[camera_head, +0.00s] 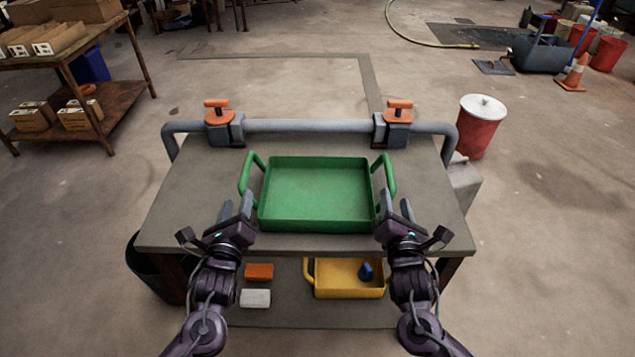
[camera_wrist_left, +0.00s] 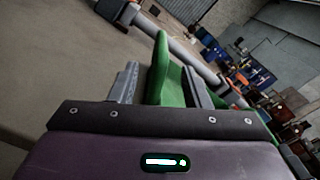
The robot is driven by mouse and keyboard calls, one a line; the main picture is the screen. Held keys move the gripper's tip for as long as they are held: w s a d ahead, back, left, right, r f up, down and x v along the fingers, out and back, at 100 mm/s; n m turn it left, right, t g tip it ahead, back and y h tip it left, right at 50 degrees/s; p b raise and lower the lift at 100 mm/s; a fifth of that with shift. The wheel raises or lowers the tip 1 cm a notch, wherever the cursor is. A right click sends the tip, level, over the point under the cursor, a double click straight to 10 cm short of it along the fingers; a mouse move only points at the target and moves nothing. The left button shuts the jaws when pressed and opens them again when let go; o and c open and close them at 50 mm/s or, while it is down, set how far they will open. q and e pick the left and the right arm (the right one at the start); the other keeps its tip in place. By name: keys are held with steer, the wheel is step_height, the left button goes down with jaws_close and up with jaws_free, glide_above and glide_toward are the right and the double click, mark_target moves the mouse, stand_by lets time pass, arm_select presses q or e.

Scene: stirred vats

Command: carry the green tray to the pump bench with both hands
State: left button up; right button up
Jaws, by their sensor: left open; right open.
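The green tray (camera_head: 316,190) lies flat and empty on the bench top (camera_head: 180,213), with an upright handle at its left and right sides. My left gripper (camera_head: 236,207) is open near the front of the left handle (camera_head: 246,175). In the left wrist view the green handle (camera_wrist_left: 165,75) shows between the two open fingers (camera_wrist_left: 160,85); whether they touch it I cannot tell. My right gripper (camera_head: 396,207) is open just in front of the right handle (camera_head: 388,176). Which bench is the pump bench I cannot tell.
A grey pipe (camera_head: 308,126) with two orange-handled valves (camera_head: 217,112) runs along the bench's back edge. A yellow tray (camera_head: 345,290), an orange block (camera_head: 259,272) and a white block (camera_head: 255,298) are on the lower shelf. A red drum (camera_head: 479,130) stands at right. Floor beyond is open.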

mark_target(242, 187)
arm_select(q)
steer(key=shift+r, duration=0.1)
arm_select(e)
steer(key=shift+r, duration=0.15)
arm_select(q)
steer(key=shift+w, duration=0.35)
arm_select(e)
steer(key=shift+w, duration=0.35)
arm_select(q)
steer(key=w, duration=0.7)
steer(key=shift+d, duration=0.2)
arm_select(e)
steer(key=w, duration=0.7)
steer(key=shift+d, duration=0.1)
arm_select(q)
jaws_close()
arm_select(e)
jaws_close()
